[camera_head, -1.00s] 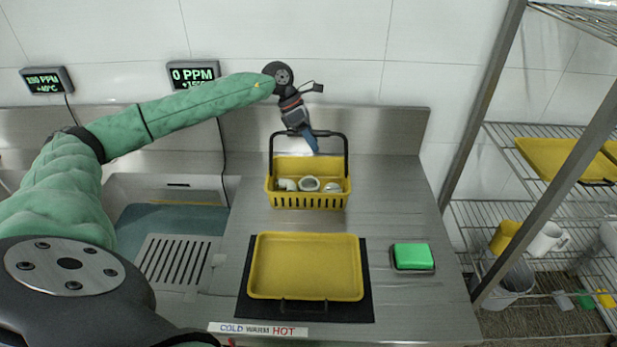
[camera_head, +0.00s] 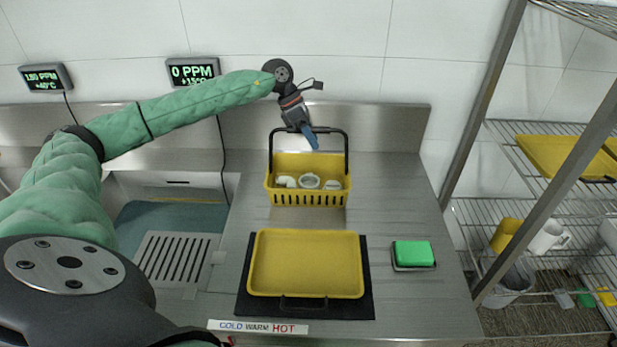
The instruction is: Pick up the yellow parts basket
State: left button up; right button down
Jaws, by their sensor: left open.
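The yellow parts basket (camera_head: 308,197) stands upright on the steel counter, behind the yellow tray. It holds several whitish parts, and its black handle (camera_head: 347,152) stands up. My left gripper (camera_head: 313,141) reaches down from above at the handle's top bar, its blue fingers beside or around the bar. It is open. I cannot tell from this view whether the fingers touch the bar. My right gripper is not in view.
A yellow tray (camera_head: 305,264) lies on a black mat (camera_head: 368,308) in front of the basket. A green sponge (camera_head: 412,253) sits in a dish at right. A sink (camera_head: 170,220) is at left, a wire rack (camera_head: 490,215) at right. The counter right of the basket is clear.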

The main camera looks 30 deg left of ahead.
pick_arm(q)
grip_shut()
jog(key=shift+r, duration=0.1)
dwell(0.3)
